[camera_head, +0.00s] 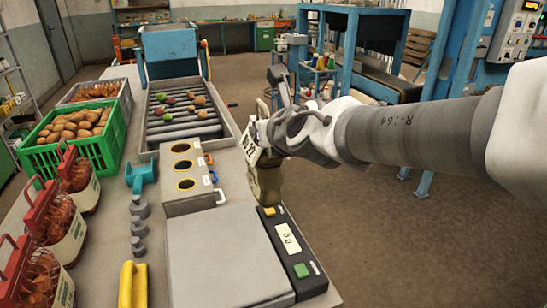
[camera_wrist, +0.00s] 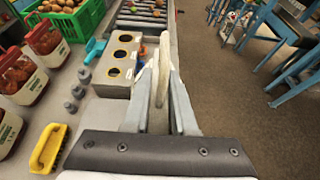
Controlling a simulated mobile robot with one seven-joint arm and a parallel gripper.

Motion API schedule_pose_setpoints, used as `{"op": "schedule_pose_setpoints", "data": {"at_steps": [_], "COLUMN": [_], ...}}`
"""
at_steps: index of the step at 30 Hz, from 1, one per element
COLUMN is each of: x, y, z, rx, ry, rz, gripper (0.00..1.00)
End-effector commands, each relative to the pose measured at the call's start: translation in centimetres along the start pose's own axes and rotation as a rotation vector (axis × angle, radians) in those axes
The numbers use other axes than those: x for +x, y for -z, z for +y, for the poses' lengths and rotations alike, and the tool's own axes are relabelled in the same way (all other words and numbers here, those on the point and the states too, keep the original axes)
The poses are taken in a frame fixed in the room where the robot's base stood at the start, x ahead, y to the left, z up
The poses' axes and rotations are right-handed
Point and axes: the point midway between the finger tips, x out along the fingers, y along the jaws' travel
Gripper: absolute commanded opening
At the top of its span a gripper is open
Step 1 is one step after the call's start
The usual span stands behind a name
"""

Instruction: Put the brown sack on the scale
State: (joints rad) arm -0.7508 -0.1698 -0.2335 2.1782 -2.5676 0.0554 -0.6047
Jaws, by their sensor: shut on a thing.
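The sack is at the table's right edge, beside the box with three holes and just beyond the scale's display end. In the wrist view my gripper (camera_wrist: 160,95) pinches a pale upright strip of the sack (camera_wrist: 162,62); the rest of it is hidden. The scale (camera_head: 222,255) has a bare flat grey plate and a black display panel. I cannot tell whether the sack's bottom touches anything.
The three-hole box (camera_head: 186,176) stands beyond the scale. Grey weights (camera_head: 139,228), a yellow-handled brush (camera_head: 133,286) and red-topped net bags (camera_head: 79,183) are to the left. A green crate (camera_head: 84,139) and a roller conveyor (camera_head: 183,118) lie farther back. Open floor is at right.

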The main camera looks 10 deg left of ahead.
Motion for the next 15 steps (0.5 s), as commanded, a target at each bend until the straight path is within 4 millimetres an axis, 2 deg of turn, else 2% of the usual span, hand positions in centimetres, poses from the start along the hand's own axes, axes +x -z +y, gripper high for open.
{"op": "schedule_pose_setpoints", "data": {"at_steps": [1,3,9,11,15], "x": [0.4,0.6,0.9,0.9,1.2], "y": [0.9,1.4,2.0,2.3,3.6], "z": [0.0,0.0,0.2,0.8,3.5], "rx": [0.001,0.001,0.000,0.000,-0.003], "ry": [0.001,0.001,0.000,-0.001,-0.004], "rz": [-0.006,-0.006,-0.005,-0.003,0.001], "gripper": [0.00,0.00,0.00,0.00,0.00]}}
